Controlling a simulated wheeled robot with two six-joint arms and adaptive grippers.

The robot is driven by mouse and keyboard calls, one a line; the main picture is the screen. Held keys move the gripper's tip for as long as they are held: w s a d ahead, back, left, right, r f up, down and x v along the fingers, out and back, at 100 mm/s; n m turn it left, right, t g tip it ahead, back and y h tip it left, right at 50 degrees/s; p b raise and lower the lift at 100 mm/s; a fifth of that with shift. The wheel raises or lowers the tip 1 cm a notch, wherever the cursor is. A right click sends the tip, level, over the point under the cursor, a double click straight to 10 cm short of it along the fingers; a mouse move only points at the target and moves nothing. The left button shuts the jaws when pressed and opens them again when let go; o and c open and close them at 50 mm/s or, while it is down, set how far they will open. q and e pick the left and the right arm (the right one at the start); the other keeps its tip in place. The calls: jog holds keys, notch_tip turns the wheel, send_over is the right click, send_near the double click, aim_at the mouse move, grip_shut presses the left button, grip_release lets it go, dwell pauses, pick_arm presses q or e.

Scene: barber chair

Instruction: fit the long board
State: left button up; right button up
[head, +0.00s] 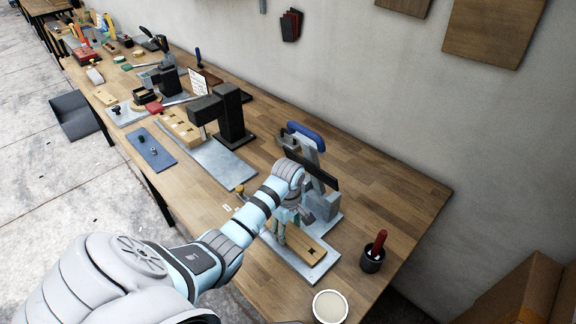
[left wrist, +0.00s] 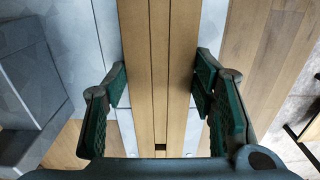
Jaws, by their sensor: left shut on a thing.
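The long board (head: 308,246) is a pale wooden piece with a groove along it and small dark slots. It lies on or just above the grey metal base plate (head: 318,270) of the nearest machine; I cannot tell if it touches. My left gripper (head: 281,232) is over its left part. My right gripper is not in view.
The machine with a blue handle (head: 305,131) stands close behind the board. A dark cup with a red-handled tool (head: 374,252) and a round white dish (head: 330,306) stand right and front. A black press (head: 230,115) is farther left. Bare tabletop (head: 390,190) lies at the right.

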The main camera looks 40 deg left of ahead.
pick_arm(q)
jog(key=o, duration=1.4)
jog(key=shift+r, duration=0.1)
notch_tip(320, 180, up, 7)
jog(key=shift+r, duration=0.2)
